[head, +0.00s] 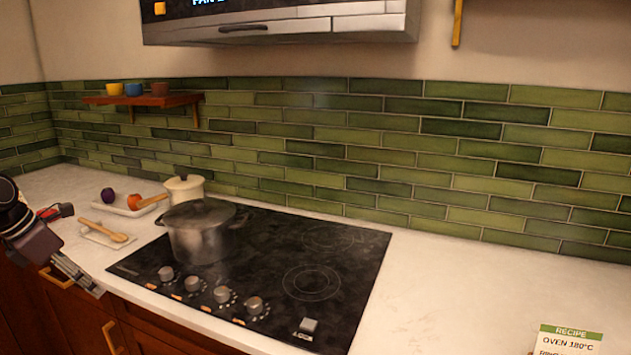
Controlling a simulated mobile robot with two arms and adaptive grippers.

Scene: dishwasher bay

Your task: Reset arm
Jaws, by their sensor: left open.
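My left gripper (80,250) is at the left edge, over the front of the counter. Its fingers are spread apart, with nothing seen between them. It is just left of a wooden spoon (103,231) on a small white rest. The left arm (18,225) comes in from the left edge. My right gripper is not in view.
A lidded steel pot (200,240) stands on the black cooktop (275,285). Behind it are a cream jar (184,190) and a white tray (128,207) with a purple and an orange item. A range hood (280,22) hangs above. The right counter (490,275) is mostly clear.

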